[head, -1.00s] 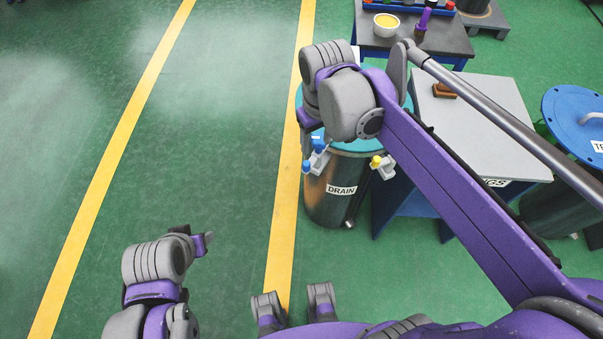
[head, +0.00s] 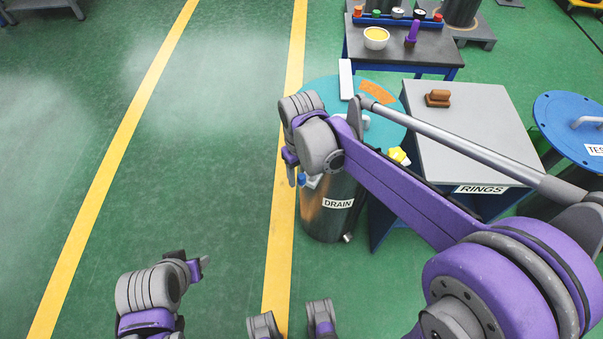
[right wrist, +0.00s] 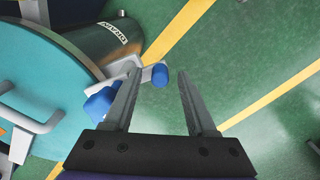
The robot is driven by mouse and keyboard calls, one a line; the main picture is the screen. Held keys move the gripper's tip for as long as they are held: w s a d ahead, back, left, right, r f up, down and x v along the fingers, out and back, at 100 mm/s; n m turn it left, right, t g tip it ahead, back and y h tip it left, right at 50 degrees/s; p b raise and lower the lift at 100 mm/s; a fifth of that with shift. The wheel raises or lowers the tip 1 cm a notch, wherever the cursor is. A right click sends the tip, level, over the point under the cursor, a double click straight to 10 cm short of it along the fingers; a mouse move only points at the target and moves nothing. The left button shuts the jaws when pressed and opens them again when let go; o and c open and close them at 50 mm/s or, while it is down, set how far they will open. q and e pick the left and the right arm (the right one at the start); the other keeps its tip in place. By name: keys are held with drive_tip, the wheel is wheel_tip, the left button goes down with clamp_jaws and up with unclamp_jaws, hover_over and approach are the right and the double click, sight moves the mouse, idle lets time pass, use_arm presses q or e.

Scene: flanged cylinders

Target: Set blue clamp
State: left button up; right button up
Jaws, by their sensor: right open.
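The blue clamp sits at the rim of the drum labelled DRAIN (head: 326,215). In the right wrist view its blue knob (right wrist: 160,75) appears between my fingertips, at the end of a pale arm; a second blue part (right wrist: 97,104) is partly behind one finger. In the head view only a little of the clamp's blue (head: 303,180) shows beside my gripper. My right gripper (head: 291,176) is open, pointing down at the drum's left side; it also shows in the right wrist view (right wrist: 158,76). Contact cannot be told. My left gripper (head: 196,268) is low at left, away from the drum; its jaws are unclear.
A yellow clamp (head: 399,156) is at the drum's right rim. The teal lid (head: 318,92) carries an orange patch. The RINGS table (head: 470,130) with a brown block (head: 437,98) stands right, beside a blue-lidded drum (head: 570,120). The floor at left is clear.

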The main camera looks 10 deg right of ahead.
drive_tip(key=shift+f, duration=0.15)
clamp_jaws()
idle(1.4)
